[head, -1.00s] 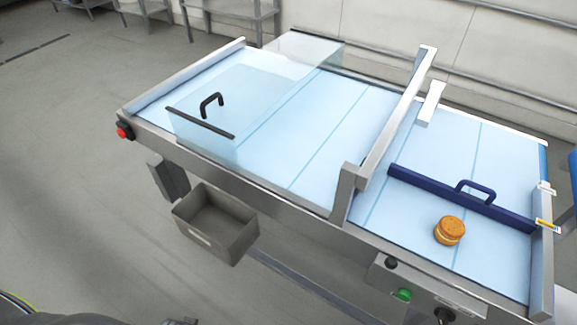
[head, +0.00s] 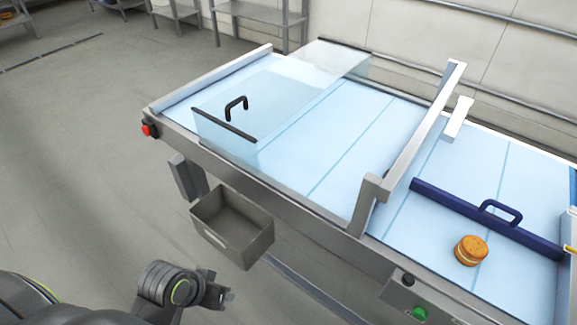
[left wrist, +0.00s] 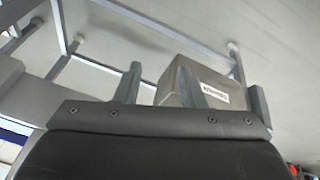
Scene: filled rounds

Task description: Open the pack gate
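A dark blue bar (head: 470,215) with a blue loop handle (head: 501,211) lies across the belt at the right; it looks like the pack gate. Its right end meets the side rail at the picture's edge. A round filled biscuit (head: 470,250) sits on the belt in front of it, apart from the bar. My left gripper (head: 222,296) is low at the front left, below the table and far from the bar. In the left wrist view its two fingers (left wrist: 158,88) stand apart with nothing between them. My right gripper is not in view.
A grey bin (head: 233,226) hangs at the table's front; it also shows in the left wrist view (left wrist: 205,83). A clear guard (head: 265,95) with a black handle covers the belt's left part. A metal frame (head: 410,145) crosses the belt. A red button (head: 147,130) is at the left corner.

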